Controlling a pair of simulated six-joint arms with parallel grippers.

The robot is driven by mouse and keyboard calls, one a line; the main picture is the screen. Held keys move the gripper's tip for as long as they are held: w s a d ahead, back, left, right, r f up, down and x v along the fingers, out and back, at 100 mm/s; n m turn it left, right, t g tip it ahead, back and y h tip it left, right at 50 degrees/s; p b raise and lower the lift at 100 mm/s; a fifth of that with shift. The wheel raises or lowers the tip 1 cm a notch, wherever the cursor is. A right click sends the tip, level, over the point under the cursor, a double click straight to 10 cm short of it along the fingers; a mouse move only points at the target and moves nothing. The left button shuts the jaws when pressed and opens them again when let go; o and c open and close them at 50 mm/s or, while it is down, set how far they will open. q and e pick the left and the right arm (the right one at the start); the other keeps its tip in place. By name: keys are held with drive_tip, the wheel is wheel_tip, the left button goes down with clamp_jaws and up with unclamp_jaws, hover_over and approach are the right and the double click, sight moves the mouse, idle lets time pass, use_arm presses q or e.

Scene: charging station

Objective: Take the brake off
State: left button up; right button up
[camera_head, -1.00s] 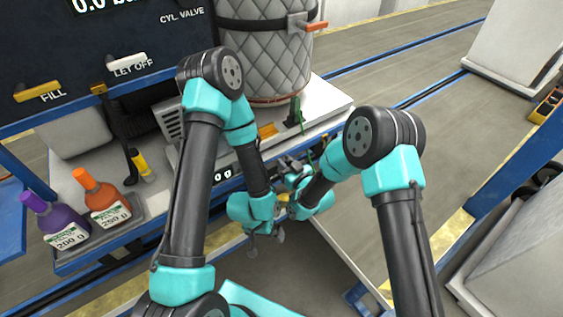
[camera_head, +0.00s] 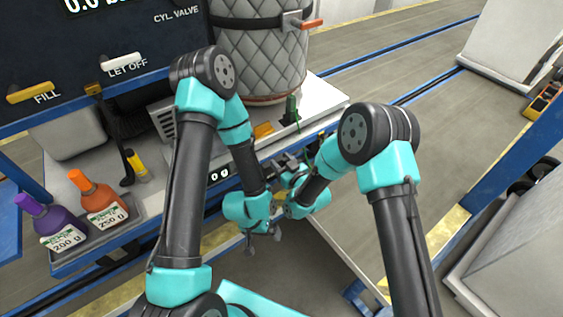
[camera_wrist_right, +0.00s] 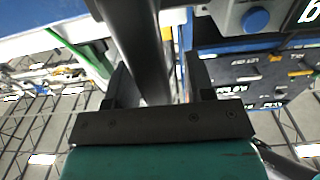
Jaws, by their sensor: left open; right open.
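No part that I can clearly identify as the brake shows; the area around my grippers is crowded and partly hidden by my arms. My left gripper (camera_head: 262,238) is open, low in front of the bench, with grey fingertips pointing down. My right gripper (camera_head: 287,163) is open, above and right of the left one, close beside my left forearm. In the right wrist view its two dark fingers (camera_wrist_right: 155,90) stand on either side of a thick dark bar. I cannot tell whether that bar is my left arm or a lever, or whether the fingers touch it.
The white scale platform (camera_head: 325,97) carries a quilted grey cylinder (camera_head: 260,55). A purple bottle (camera_head: 48,222) and an orange bottle (camera_head: 98,200) stand on a tray at the left. Yellow FILL (camera_head: 30,92) and white LET OFF (camera_head: 122,62) handles are on the dark panel.

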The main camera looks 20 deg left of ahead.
drive_tip(key=v, duration=1.7)
drive_tip(key=shift+d, duration=0.2)
drive_tip(key=d+f+m+g+h, duration=0.1)
drive_tip(key=d+f+m+h, duration=0.3)
drive_tip(key=d, duration=0.5)
drive_tip(key=d+f+m+g+h, duration=0.2)
drive_tip(key=d+f+m+h, duration=0.15)
drive_tip(key=d+f, duration=0.45)
drive_tip(key=s+d+f+m+g+h, duration=0.2)
drive_tip(key=s+d+m+g+h, duration=0.2)
drive_tip(key=s+d, duration=0.7)
drive_tip(key=d+m+g, duration=0.1)
drive_tip(key=d+m, duration=0.1)
drive_tip(key=d, duration=0.2)
drive_tip(key=shift+s+f+g, duration=0.2)
drive_tip(key=shift+s+g, duration=0.2)
